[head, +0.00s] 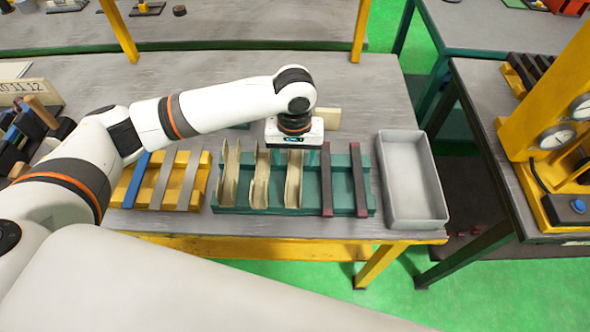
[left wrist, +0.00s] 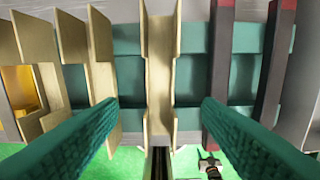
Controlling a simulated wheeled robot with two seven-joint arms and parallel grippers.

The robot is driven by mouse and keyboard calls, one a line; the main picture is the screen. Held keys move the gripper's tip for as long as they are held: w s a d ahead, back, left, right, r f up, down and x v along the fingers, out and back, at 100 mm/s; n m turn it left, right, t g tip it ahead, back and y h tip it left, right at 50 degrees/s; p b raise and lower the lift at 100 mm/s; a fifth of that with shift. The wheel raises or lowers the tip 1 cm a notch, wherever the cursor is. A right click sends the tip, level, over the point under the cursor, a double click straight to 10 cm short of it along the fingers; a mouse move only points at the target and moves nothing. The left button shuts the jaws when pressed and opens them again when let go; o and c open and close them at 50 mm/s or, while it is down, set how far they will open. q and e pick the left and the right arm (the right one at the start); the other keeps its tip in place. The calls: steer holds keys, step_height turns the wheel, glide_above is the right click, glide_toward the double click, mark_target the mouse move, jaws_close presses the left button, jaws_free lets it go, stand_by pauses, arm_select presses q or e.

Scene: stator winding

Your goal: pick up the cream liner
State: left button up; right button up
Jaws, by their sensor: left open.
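Three cream liners, open channel-shaped pieces, stand side by side in the green rack (head: 310,203): the left liner (head: 230,172), the middle liner (head: 260,180) and the right liner (head: 293,180). My left gripper (head: 307,158) is over the rack's back part, near the far end of the right liner. In the left wrist view my left gripper (left wrist: 160,103) is open, with its teal fingers on either side of one cream liner (left wrist: 160,65) and visible gaps to it. Whether the fingertips reach down beside it, I cannot tell. My right gripper is not in view.
Two dark red-ended strips (head: 343,180) lie in the rack's right part. An empty grey bin (head: 413,180) stands to its right. A yellow rack (head: 161,180) with blue and grey strips is to its left. A cream block (head: 327,118) lies behind the gripper.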

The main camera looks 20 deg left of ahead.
mark_target(295, 175)
arm_select(q)
steer(key=shift+w+f, duration=0.25)
steer(key=shift+f, duration=0.8)
steer(key=f, duration=0.1)
steer(key=f+p, duration=0.1)
steer(key=f, duration=0.2)
steer(key=shift+w+a+p, duration=0.15)
steer(key=shift+w+p, duration=0.15)
steer(key=shift+w, duration=0.05)
steer(key=shift+f, duration=0.7)
steer(key=c, duration=0.7)
steer(key=shift+c, duration=0.7)
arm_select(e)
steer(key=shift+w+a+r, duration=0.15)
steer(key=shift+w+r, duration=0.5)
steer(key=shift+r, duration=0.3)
